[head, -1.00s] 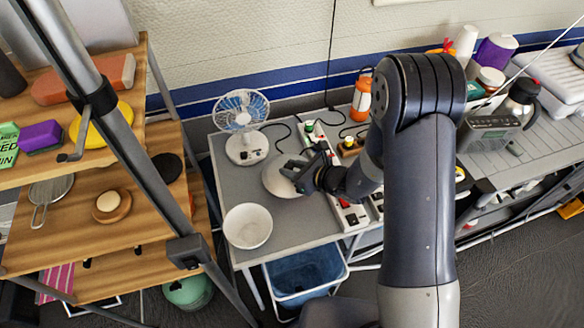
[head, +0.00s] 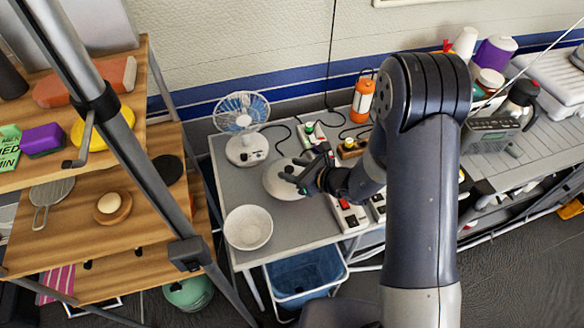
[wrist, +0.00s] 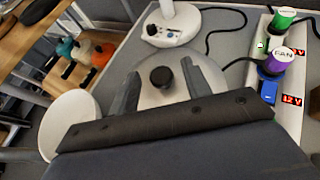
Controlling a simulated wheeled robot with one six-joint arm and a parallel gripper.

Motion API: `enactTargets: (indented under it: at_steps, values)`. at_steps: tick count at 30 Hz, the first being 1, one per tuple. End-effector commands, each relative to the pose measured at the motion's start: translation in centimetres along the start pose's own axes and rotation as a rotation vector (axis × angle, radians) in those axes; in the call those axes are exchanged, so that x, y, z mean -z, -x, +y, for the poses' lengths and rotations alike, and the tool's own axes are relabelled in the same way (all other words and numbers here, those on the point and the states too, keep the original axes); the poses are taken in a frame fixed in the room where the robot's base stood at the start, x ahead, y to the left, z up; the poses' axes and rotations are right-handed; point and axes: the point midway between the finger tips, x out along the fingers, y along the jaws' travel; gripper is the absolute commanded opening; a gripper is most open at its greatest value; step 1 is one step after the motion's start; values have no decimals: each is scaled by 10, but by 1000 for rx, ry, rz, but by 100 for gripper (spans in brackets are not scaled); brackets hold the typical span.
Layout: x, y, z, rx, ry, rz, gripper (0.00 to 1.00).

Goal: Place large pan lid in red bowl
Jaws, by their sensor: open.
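The large pan lid (head: 277,188) is a pale grey disc lying on the grey table (head: 230,182). In the wrist view its black knob (wrist: 162,77) stands up between the two dark fingers of my gripper (wrist: 161,86). The fingers are apart, with a gap visible on both sides of the knob. In the head view my gripper (head: 300,173) is over the lid's right part. A white bowl (head: 248,228) stands empty at the table's front left, apart from the lid. No red bowl shows in these views.
A small fan (head: 242,125) stands behind the lid. Power strips with plugs (head: 348,212) and cables lie close on the right. A wooden shelf unit (head: 90,220) stands left of the table. A blue bin (head: 303,275) is below the front edge.

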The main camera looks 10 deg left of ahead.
Motion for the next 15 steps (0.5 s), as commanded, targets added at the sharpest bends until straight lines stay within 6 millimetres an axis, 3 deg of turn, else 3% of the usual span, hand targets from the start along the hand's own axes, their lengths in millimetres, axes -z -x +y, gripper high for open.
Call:
enactTargets:
  at_steps: [9, 15]
  values:
    - [2, 68, -2, 8, -1, -2, 46]
    - [2, 99, -1, 6, -1, -1, 46]
